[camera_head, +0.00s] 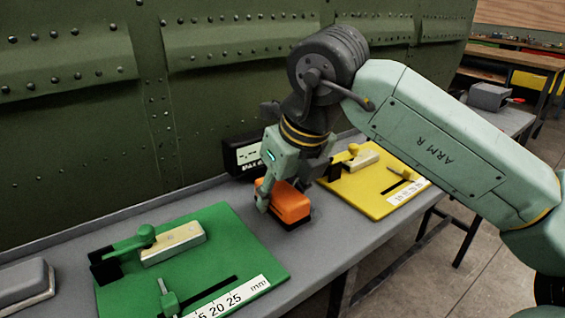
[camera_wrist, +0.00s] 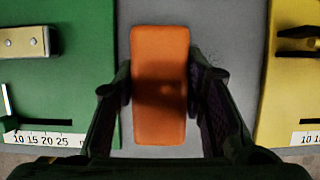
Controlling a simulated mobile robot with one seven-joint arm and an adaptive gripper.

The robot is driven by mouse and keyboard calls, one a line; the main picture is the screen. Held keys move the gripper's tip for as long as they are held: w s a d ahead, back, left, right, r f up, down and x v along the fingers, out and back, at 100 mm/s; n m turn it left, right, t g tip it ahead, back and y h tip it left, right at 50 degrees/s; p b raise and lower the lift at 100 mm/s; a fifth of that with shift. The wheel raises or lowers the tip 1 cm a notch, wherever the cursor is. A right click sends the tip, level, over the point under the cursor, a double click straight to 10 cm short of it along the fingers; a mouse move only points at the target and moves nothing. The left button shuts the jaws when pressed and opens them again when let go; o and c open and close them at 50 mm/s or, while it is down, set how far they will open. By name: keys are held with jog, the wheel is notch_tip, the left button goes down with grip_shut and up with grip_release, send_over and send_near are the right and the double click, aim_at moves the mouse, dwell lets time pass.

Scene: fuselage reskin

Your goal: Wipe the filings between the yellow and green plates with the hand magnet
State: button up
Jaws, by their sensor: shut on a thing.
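The hand magnet is an orange block (camera_head: 289,203) with a dark base, on or just above the grey bench between the two plates. My gripper (camera_head: 282,200) is shut on it from above. In the wrist view the orange magnet (camera_wrist: 160,85) sits between both fingers (camera_wrist: 160,88). The green plate (camera_head: 232,245) lies to the left and the yellow plate (camera_head: 372,205) to the right; both show in the wrist view, green (camera_wrist: 60,90) and yellow (camera_wrist: 290,95).
Each plate carries a clamp, a metal block and a millimetre scale. A black box (camera_head: 243,156) stands behind the magnet against the riveted green fuselage panel (camera_head: 230,90). A grey block (camera_head: 25,284) lies at the far left. The bench's front edge is close to the magnet.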

aim_at(279, 187)
jog(key=shift+r+p, duration=1.4)
jog(key=shift+r, duration=1)
